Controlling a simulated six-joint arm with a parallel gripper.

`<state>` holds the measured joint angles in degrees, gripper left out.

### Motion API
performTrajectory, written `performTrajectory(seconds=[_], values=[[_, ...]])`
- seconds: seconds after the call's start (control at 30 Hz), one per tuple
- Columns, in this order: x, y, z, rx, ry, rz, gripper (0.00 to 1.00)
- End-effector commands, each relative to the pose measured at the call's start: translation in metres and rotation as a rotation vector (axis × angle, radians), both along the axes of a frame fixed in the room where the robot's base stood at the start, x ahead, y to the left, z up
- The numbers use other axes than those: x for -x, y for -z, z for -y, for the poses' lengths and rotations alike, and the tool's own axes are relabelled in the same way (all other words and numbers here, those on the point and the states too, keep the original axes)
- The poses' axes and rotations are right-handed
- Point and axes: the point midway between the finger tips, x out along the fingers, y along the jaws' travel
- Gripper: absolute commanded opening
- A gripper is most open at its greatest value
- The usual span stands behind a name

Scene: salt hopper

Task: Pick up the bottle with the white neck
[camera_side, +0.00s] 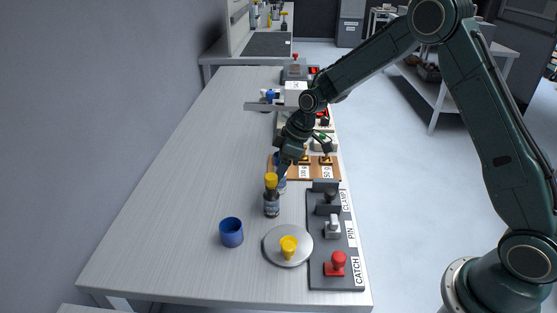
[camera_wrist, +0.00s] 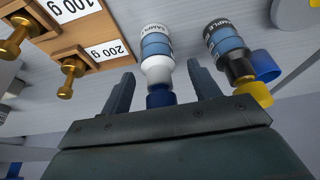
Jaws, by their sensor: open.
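The bottle with the white neck (camera_wrist: 157,70) has a blue cap and a blue-banded label. In the wrist view it lies between the two fingers of my gripper (camera_wrist: 160,76), with a visible gap on each side. My gripper is open and holds nothing. In the side view my gripper (camera_side: 284,165) is low over the bench, and this bottle (camera_side: 282,186) is mostly hidden behind the gripper and another bottle. That other bottle (camera_side: 271,205) has a black neck and yellow cap; it also shows to the right in the wrist view (camera_wrist: 229,48).
A dark panel (camera_side: 320,268) with clamp, pin and catch handles is at right. A wooden weight rack (camera_wrist: 105,27) is close beside the bottle. The bench's left side is clear.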

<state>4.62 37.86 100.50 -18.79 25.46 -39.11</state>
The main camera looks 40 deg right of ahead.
Motion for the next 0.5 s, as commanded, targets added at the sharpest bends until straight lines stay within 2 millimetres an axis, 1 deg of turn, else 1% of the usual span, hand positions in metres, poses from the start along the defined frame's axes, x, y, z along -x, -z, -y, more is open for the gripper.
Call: performTrajectory(seconds=[0.43, 0.47, 0.5], values=[[-0.0002, -0.0004, 0.0001, 0.000, 0.000, 0.001, 0.62], [-0.0003, -0.0004, 0.0000, 0.000, 0.000, 0.001, 0.60], [-0.0003, -0.0004, 0.0000, 0.000, 0.000, 0.001, 0.52]])
